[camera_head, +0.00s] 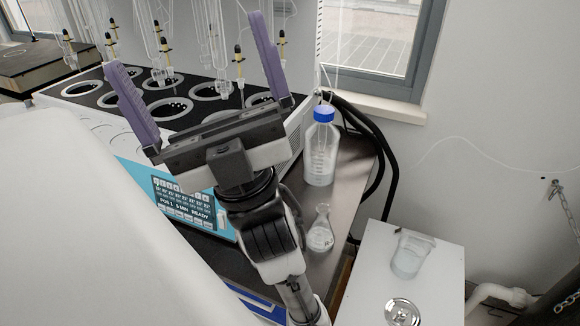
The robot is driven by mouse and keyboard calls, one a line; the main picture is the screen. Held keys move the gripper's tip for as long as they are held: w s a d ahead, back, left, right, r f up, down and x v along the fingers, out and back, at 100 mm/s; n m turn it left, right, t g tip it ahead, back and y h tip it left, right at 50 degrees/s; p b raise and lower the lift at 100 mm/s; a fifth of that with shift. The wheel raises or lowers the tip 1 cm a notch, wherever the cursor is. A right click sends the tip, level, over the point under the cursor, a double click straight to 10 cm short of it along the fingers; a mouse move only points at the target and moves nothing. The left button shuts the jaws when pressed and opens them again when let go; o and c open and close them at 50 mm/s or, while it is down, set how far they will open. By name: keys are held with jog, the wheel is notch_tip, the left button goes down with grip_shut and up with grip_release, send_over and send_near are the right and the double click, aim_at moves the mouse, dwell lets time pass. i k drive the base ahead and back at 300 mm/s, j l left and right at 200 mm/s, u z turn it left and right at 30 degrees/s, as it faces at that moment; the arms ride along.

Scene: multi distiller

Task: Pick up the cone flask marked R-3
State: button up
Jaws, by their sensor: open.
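A small clear glass cone flask (320,236) stands upright on the dark bench top, to the right of my arm. No R-3 mark is readable on it at this size. My gripper (192,62) is raised in front of the multi distiller (180,95). Its two purple fingers are spread wide with nothing held between them. The gripper is up and to the left of the flask, well apart from it. My arm covers part of the bench and the distiller's front.
A large bottle with a blue cap (321,150) stands behind the flask. Thick black hoses (380,150) run along the wall beside the bench. A white cabinet top (375,270) at lower right holds a clear beaker (411,254) and a round metal piece (402,312).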

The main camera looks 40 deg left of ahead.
aim_at(320, 237)
jog(key=u, duration=0.9)
